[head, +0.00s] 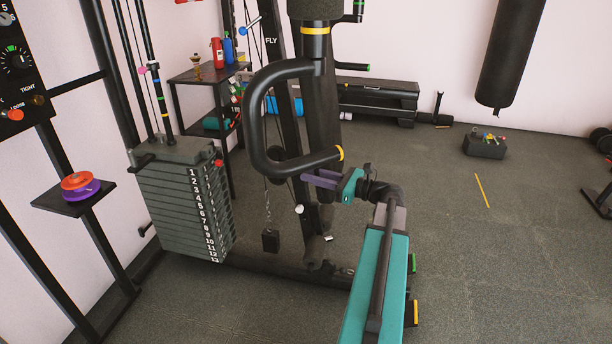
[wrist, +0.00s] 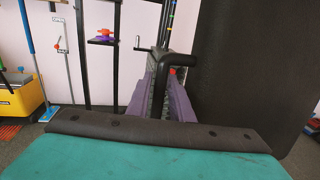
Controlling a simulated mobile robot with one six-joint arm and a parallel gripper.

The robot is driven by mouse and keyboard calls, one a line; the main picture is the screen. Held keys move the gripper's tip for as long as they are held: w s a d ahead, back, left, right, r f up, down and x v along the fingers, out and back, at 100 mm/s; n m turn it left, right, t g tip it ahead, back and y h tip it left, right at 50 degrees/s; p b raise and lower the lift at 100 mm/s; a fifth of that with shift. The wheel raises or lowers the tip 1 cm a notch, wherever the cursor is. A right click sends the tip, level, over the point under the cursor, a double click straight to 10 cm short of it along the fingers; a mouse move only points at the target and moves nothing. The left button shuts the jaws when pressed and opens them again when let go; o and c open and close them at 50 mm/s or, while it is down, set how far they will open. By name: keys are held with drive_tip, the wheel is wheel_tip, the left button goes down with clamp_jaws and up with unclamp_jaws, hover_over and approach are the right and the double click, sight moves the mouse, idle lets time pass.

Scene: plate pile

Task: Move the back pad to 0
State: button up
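A large dark pad (wrist: 245,70), which looks like the back pad, fills the right side of the wrist view. In the head view it may be the dark upright behind the curved handle, but I cannot tell for sure. I can read no 0 mark for it. My gripper (head: 306,178) points left, just below the curved black handle (head: 258,120). In the wrist view its purple fingers (wrist: 162,100) stand apart, with nothing clearly held between them. The pad is to the right of the fingers and looks apart from them.
A numbered weight stack (head: 180,195) with a red pin (head: 218,163) stands left of my gripper. A small shelf with red and purple discs (head: 80,186) is farther left. A punching bag (head: 512,50) hangs at the back right. The floor at the right is mostly clear.

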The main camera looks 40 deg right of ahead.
drive_tip(key=shift+x, duration=1.15)
clamp_jaws()
drive_tip(key=shift+w+r, duration=0.1)
drive_tip(key=shift+w, duration=0.05)
